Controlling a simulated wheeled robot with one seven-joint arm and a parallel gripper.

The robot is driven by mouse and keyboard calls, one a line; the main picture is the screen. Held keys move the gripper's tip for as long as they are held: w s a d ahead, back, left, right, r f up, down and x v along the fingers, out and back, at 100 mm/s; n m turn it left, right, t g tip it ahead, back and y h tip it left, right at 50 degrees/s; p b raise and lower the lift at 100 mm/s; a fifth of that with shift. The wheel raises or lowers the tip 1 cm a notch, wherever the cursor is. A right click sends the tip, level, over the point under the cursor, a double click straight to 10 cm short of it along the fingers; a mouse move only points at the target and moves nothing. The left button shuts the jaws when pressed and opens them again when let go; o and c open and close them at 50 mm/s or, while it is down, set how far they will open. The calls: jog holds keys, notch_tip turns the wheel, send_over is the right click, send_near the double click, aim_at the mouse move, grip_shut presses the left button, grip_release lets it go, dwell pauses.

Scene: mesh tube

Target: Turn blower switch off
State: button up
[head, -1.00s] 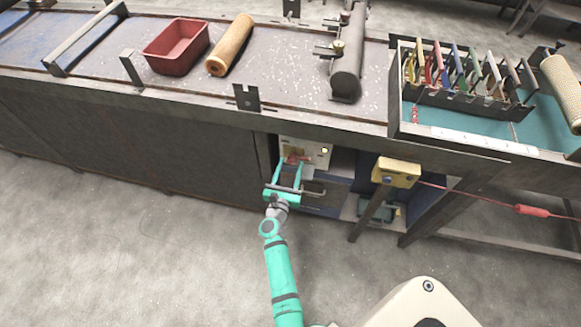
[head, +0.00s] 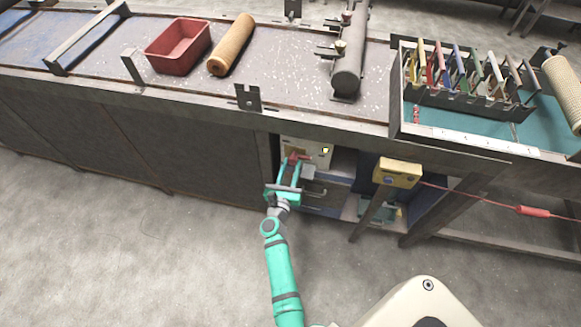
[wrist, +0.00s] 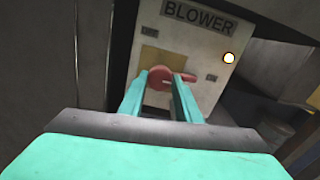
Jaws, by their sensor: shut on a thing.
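The blower switch is a red handle (wrist: 160,78) on a pale panel (wrist: 190,40) marked BLOWER, and its end points right, toward the right-hand label. In the wrist view my gripper (wrist: 170,80) is shut on the red handle, one teal finger on each side of it. A small lamp (wrist: 229,58) at the panel's upper right is lit. The head view shows the panel (head: 318,150) under the bench, with my gripper (head: 291,164) at the red handle. The fingers partly hide the handle.
The bench top (head: 290,60) overhangs the panel. A yellow box (head: 397,172) on a post stands to the right. The floor (head: 130,240) at the left is clear.

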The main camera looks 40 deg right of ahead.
jog(key=n, duration=0.8)
jog(key=shift+r+n, duration=0.1)
jog(key=shift+n, duration=0.3)
jog(key=n, duration=0.4)
jog(key=shift+d, duration=0.1)
jog(key=shift+n, duration=1.8)
jog(key=o, duration=1.1)
jog(key=shift+c, duration=0.2)
jog(key=v, duration=1.1)
